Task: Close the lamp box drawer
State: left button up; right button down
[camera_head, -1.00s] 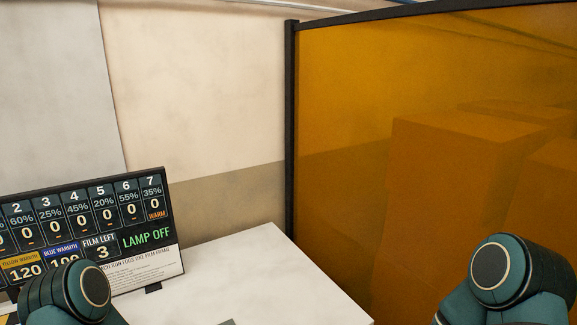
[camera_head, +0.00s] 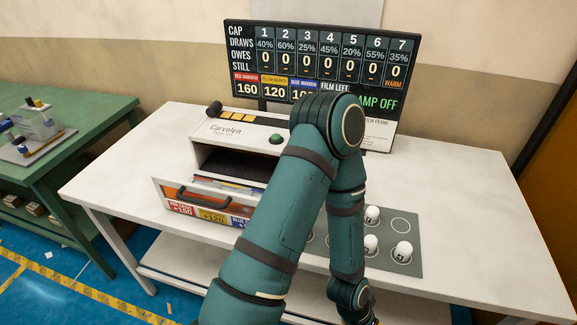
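The lamp box (camera_head: 225,145) is a white unit marked "Carvolen" on the white table, with a green button (camera_head: 276,139) on top. Its drawer (camera_head: 158,187) is pulled out toward me. The drawer front has a dark curved handle (camera_head: 204,202) and red, yellow and blue labels. Flat coloured pieces (camera_head: 222,182) show behind the front. One teal arm of mine crosses the middle and hides the box's right part and the drawer's right end. Its wrist hangs down at the bottom edge; its gripper is out of frame. The other gripper does not show.
A screen (camera_head: 388,45) stands behind the box and reads "LAMP OFF" in part. White bulb-like pieces (camera_head: 403,251) stand on a grey mat (camera_head: 415,229) at the right. A green workbench (camera_head: 75,125) is at the left. The table's right side (camera_head: 470,190) is clear.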

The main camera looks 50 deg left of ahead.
aim_at(222, 201)
jog(key=u, duration=2.2)
